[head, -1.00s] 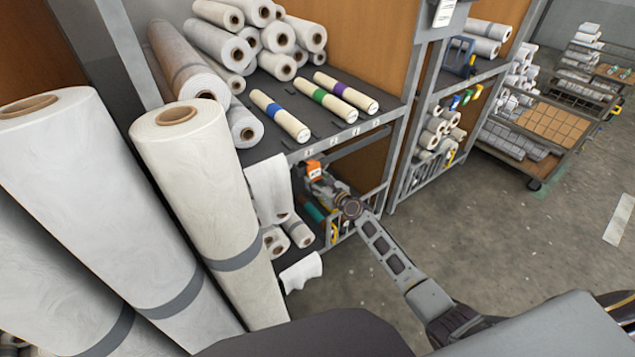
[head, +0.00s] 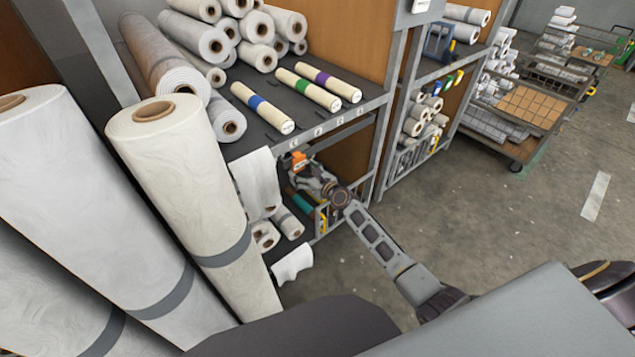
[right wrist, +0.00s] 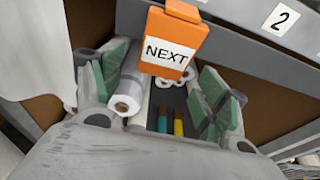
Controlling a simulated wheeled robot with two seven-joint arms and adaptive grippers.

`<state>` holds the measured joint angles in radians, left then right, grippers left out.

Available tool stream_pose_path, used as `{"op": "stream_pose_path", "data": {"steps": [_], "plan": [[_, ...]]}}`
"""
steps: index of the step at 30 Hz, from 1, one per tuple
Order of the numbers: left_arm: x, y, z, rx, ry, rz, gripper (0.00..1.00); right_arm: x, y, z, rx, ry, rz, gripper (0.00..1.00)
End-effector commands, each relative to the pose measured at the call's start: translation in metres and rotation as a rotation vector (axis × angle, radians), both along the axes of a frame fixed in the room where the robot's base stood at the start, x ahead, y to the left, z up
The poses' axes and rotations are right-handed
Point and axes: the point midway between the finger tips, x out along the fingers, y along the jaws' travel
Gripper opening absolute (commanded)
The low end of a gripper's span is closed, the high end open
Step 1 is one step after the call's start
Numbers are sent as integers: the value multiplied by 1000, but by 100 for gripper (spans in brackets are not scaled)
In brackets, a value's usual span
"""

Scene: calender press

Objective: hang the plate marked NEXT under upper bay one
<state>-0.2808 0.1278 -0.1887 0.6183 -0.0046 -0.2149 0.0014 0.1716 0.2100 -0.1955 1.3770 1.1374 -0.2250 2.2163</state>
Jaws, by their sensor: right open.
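The orange plate (right wrist: 172,42) with NEXT on a white label is upright at the front edge of the upper shelf (right wrist: 240,55) in the right wrist view. Its top overlaps that edge. In the head view the small orange plate (head: 298,160) is below the leftmost number label on the shelf front. My right gripper (right wrist: 168,85) is open, its green-padded fingers spread to either side below the plate with a gap between. In the head view my right gripper (head: 306,176) is just under the plate, partly hidden by its own arm. My left gripper is out of view.
Tall white rolls (head: 180,180) stand close at the left. A white sheet (head: 257,182) hangs beside the plate. Wrapped rolls with blue (head: 262,108), green and purple bands lie on the upper shelf. More rolls lie below. The floor at the right is open.

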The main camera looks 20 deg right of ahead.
Motion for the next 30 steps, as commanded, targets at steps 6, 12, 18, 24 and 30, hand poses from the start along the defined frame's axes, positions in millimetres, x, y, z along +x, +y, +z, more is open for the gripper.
{"op": "stream_pose_path", "data": {"steps": [6, 12, 18, 24, 30], "plan": [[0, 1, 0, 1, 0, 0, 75, -11, -3, 2, 3, 1, -1, 74], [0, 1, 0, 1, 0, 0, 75, -25, -9, 5, 2, 1, -1, 74], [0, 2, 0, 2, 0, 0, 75, -41, -13, 8, 2, 1, 0, 74], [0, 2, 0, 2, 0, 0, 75, -56, -19, 11, 1, 1, 0, 74], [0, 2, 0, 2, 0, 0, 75, -72, -24, 14, 2, 2, 0, 74]]}}
